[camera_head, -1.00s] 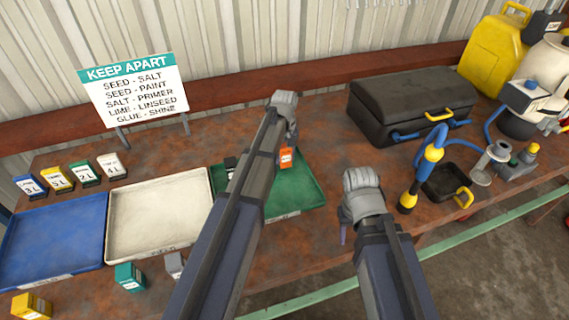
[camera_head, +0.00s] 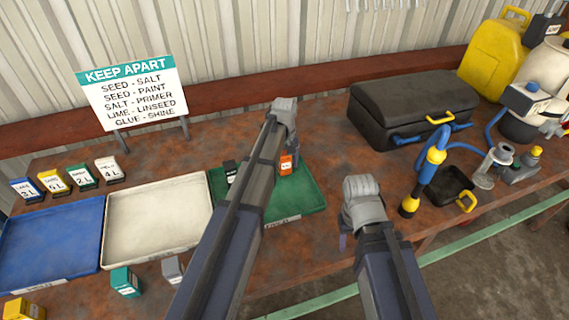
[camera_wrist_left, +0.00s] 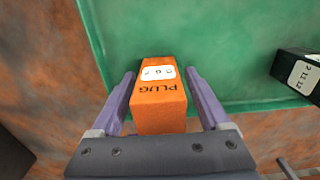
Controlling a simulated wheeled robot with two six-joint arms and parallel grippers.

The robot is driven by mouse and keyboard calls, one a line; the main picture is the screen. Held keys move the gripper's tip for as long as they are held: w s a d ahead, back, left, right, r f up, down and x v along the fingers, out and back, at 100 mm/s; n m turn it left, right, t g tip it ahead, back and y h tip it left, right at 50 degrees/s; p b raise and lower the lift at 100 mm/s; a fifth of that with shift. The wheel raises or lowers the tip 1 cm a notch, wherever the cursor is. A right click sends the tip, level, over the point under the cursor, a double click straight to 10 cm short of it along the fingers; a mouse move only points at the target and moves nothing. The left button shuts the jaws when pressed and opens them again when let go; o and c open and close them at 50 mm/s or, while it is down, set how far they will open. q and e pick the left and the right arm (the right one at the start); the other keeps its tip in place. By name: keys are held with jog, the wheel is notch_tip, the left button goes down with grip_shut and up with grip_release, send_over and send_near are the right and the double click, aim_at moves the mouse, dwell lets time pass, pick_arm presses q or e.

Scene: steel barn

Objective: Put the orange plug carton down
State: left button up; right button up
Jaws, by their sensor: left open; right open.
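The orange plug carton (camera_head: 286,165) stands in the green tray (camera_head: 310,200), near the tray's far side. It also shows in the left wrist view (camera_wrist_left: 158,104), with PLUG on its side and a white label. My left gripper (camera_wrist_left: 160,76) is open, with one finger on each side of the carton and visible gaps to both sides. In the head view my left arm covers part of the green tray. My right gripper (camera_head: 345,238) is open and empty over the bench, right of the green tray.
A black carton (camera_head: 230,167) is in the same tray. White (camera_head: 150,222) and blue (camera_head: 50,245) trays lie to the left, with several small cartons around them. A KEEP APART sign (camera_head: 133,93) stands behind. A black case (camera_head: 410,105) and a blue-yellow tool (camera_head: 428,170) are right.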

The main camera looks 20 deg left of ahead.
pick_arm(q)
jog(key=shift+r, duration=0.15)
pick_arm(e)
jog(key=shift+r, duration=0.1)
pick_arm(q)
notch_tip(320, 180, up, 12)
jog(key=p, duration=1.2)
jog(key=shift+r, duration=0.1)
jog(key=s+d+m, duration=0.5)
jog(key=s+d, duration=0.1)
jog(key=s, duration=0.6)
jog(key=s+d+m+y, duration=0.1)
jog(key=s+d+m, duration=0.4)
jog(key=s, duration=0.7)
jog(key=shift+d+m, duration=0.3)
jog(key=shift+d, duration=0.85)
pick_arm(e)
notch_tip(320, 180, up, 12)
pick_arm(q)
jog(key=shift+s, duration=0.15)
pick_arm(e)
jog(key=shift+s, duration=0.1)
